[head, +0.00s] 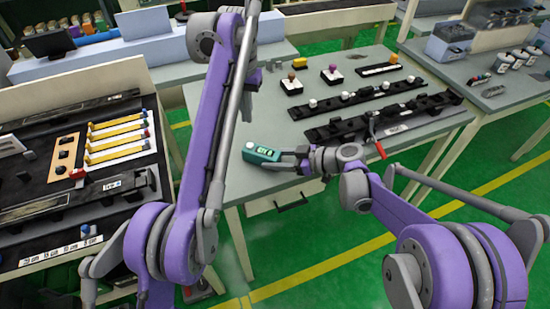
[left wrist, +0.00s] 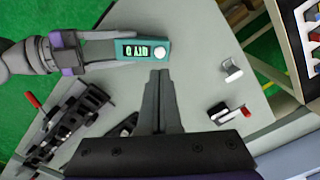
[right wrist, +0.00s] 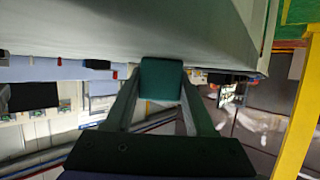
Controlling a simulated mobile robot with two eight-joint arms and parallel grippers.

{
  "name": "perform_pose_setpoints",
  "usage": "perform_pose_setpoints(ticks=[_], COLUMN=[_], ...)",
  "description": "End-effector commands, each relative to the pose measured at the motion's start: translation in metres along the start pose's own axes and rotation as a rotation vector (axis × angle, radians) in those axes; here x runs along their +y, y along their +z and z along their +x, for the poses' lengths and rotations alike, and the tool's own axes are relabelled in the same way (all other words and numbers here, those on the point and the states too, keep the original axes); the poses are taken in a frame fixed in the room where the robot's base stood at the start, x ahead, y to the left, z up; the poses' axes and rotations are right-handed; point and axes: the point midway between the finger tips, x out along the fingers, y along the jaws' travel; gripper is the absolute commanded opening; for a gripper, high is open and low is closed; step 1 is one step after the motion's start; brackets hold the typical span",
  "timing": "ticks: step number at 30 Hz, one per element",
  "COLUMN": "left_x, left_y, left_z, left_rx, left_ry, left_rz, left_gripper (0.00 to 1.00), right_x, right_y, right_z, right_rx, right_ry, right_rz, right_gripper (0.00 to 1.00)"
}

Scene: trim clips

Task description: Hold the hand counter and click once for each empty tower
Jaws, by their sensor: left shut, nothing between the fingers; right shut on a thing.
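The hand counter (head: 262,153) is a teal block with a lit display and a pale button, above the front left part of the grey table. My right gripper (head: 285,161) is shut on its end. I cannot tell which parts are towers.
The grey table (head: 265,120) carries two long black rails, the nearer one (head: 380,118) with a red lever, and small black bases with knobs (head: 292,86). A left bench holds yellow strips (head: 118,139). Another bench with bins (head: 450,44) stands right. The table's left front is clear.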

Motion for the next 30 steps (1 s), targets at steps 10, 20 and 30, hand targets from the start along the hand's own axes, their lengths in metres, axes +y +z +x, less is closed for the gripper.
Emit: perform_pose_setpoints(ticks=[10, 20, 30], left_x=[0.000, 0.000, 0.006], left_y=[0.000, -0.002, -0.014], left_z=[0.000, -0.001, -0.006], left_rx=[0.000, 0.020, 0.334], left_ry=[0.000, 0.013, 0.098], left_rz=[0.000, 0.034, 0.483], left_gripper=[0.00, 0.00, 0.00], right_x=[0.000, 0.000, 0.000], right_y=[0.000, 0.000, 0.000], right_z=[0.000, 0.000, 0.000], right_rx=[0.000, 0.000, 0.000], right_ry=[0.000, 0.000, 0.000], right_rz=[0.000, 0.000, 0.000], right_gripper=[0.00, 0.00, 0.00])
